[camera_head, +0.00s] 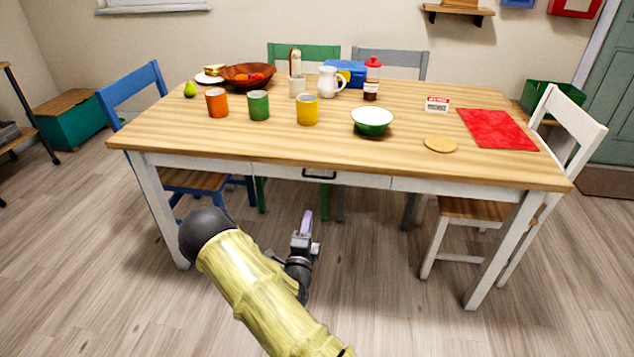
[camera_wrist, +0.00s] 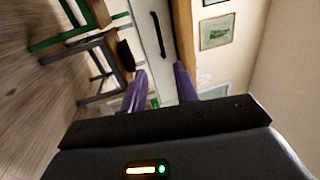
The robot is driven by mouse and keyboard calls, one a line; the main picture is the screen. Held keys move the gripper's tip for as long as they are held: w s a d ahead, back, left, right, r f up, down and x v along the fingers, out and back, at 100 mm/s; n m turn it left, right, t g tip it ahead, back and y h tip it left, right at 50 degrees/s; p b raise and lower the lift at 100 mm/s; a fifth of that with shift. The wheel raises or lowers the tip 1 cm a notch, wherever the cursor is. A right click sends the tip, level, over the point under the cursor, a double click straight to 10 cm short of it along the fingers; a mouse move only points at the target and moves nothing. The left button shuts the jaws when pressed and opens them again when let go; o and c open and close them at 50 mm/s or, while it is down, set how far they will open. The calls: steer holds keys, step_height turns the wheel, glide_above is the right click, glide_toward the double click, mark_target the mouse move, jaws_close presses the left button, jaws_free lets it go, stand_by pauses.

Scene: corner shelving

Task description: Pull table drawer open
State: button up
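The wooden table (camera_head: 190,140) has a white drawer (camera_head: 360,180) in its front apron, which looks closed. Its dark handle (camera_head: 319,175) is at the middle of the drawer front. In the wrist view the drawer front (camera_wrist: 148,30) runs nearly upright in the picture, with the dark handle (camera_wrist: 161,35) ahead of the fingers. My gripper (camera_head: 306,218) is in front of and below the drawer, apart from the handle. In the wrist view my gripper (camera_wrist: 160,82) shows two purple fingers spread apart with nothing between them.
The tabletop holds mugs (camera_head: 258,105), a green bowl (camera_head: 372,121), a fruit bowl (camera_head: 248,76), a jug (camera_head: 330,82) and a red mat (camera_head: 495,129). A blue chair (camera_head: 135,90) stands left and a white chair (camera_head: 570,125) right. The floor before the table is clear.

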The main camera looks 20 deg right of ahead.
steer(key=b+x, duration=0.2)
steer(key=x, duration=1.4)
steer(key=shift+d+r, duration=0.1)
steer(key=shift+c, duration=0.4)
jaws_close()
